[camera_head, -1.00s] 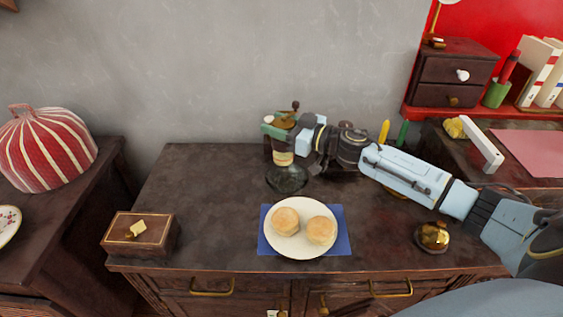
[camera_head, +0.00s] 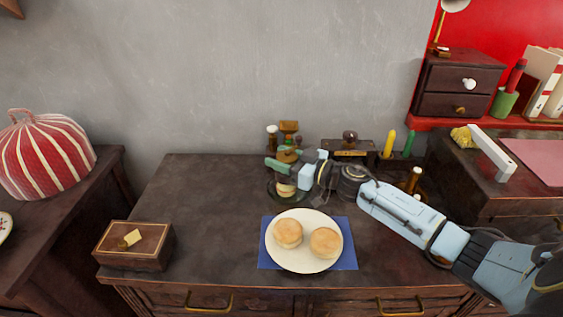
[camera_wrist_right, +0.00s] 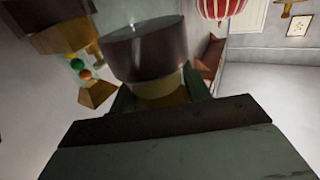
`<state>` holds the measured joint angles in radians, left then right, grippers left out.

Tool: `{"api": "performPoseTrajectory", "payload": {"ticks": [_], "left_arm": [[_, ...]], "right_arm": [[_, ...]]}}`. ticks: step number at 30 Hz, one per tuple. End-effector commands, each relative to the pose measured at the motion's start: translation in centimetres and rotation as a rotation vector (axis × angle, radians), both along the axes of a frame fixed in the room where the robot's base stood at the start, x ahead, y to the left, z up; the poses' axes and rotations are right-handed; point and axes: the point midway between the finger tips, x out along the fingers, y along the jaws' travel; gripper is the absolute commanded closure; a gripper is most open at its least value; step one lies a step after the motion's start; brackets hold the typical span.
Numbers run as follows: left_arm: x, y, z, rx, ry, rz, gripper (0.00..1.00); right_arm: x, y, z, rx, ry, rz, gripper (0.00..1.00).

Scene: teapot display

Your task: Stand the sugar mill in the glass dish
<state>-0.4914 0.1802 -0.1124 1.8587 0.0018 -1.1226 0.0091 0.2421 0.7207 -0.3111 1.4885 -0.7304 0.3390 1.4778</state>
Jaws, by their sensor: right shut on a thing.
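The sugar mill (camera_head: 286,187) is held in my right gripper (camera_head: 290,168), which is shut on it at the back middle of the dark cabinet top. Its pale lower part shows below the fingers. The glass dish (camera_head: 272,192) is dark and see-through, directly under and around the mill's lower end. I cannot tell whether the mill's base touches the dish floor. In the right wrist view the mill (camera_wrist_right: 145,50) is large and close, a dark band above a pale one, between the fingers. My left gripper is not in view.
A cream plate with two buns (camera_head: 305,262) lies on a blue mat just in front. Behind the mill stand a beaded ornament (camera_head: 289,127) and a slim bottle (camera_head: 271,135). Candles (camera_head: 388,143) stand to the right.

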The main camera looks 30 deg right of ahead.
Motion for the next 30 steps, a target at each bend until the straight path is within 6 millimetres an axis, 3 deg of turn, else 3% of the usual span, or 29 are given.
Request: {"api": "performPoseTrajectory", "payload": {"ticks": [6, 7, 11, 23, 26, 30], "left_arm": [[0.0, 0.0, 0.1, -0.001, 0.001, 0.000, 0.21], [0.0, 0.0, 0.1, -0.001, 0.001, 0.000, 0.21], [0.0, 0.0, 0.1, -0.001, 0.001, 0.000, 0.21], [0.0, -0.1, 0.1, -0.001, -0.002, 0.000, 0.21], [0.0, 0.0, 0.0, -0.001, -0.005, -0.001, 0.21], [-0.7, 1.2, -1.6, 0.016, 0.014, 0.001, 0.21]], "right_arm": [[-0.1, 0.2, -0.3, 0.002, 0.005, 0.005, 1.00], [-0.2, 0.3, -0.5, 0.001, 0.009, 0.005, 0.49], [-0.1, 0.2, -0.4, 0.001, 0.007, 0.005, 0.32], [-0.6, -0.1, -0.3, -0.001, 0.005, 0.004, 0.31], [-1.6, -0.7, -0.3, 0.001, 0.008, 0.003, 0.31], [-3.8, -1.9, -0.3, 0.000, 0.009, 0.003, 0.31]]}}
